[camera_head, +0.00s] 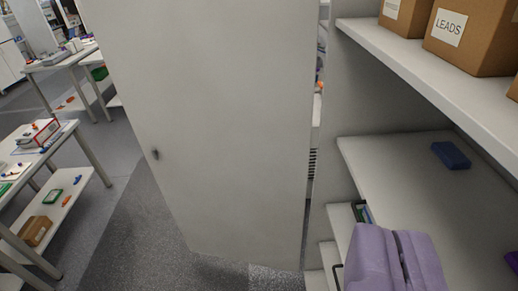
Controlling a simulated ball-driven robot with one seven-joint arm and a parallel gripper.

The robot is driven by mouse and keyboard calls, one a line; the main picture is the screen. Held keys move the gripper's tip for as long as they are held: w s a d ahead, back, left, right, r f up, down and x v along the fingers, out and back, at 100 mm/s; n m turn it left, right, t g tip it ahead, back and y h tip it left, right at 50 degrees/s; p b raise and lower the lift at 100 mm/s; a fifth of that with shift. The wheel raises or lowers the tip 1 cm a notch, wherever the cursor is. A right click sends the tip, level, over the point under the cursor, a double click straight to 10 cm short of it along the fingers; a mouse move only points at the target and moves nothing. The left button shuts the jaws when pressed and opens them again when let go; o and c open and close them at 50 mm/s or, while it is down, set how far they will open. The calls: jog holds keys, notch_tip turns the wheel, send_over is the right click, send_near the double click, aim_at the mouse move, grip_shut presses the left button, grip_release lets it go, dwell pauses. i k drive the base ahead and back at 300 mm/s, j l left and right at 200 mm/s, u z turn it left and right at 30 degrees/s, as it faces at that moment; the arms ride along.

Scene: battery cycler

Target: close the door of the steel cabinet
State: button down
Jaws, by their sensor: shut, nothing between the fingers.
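The grey door (215,120) of the steel cabinet stands open as a tall panel left of the cabinet. A small dark knob or latch (155,153) shows near its left edge. The top of the door is cut off by the frame. The open cabinet (360,110) fills the right side, with its shelves facing me. My gripper (402,262), with lavender fingers, is at the bottom right in front of the lower shelves. Its fingers are together with nothing between them. It appears apart from the door, to the right of it.
Cardboard boxes, one labelled LEADS (470,38), sit on the upper shelf (400,55). A blue block (451,155) lies on the shelf below. White tables (75,165) with small items stand at left. Grey floor (130,235) is clear between them and the door.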

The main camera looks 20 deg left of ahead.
aim_at(222, 92)
jog(key=u, duration=1.75)
jog(key=i+j+u, duration=0.15)
jog(key=i, duration=1.1)
jog(key=i+j+u, duration=0.1)
jog(key=i, duration=1.1)
jog(key=i+l+z, duration=0.2)
jog(key=i, duration=0.25)
jog(key=i+z, duration=0.2)
jog(key=i, duration=0.25)
jog(key=i+z, duration=0.2)
jog(key=i, duration=0.3)
jog(key=i+j+z, duration=0.25)
jog(key=i, duration=0.2)
jog(key=i+j+z, duration=0.2)
jog(key=i, duration=0.25)
jog(key=i+j+z, duration=0.2)
jog(key=i, duration=0.25)
jog(key=i+z, duration=0.4)
jog(key=i+j+z, duration=0.2)
jog(key=i+z, duration=0.25)
jog(key=i+j+z, duration=0.4)
jog(key=i+z, duration=0.1)
jog(key=z, duration=2.8)
jog(key=i+u, duration=0.3)
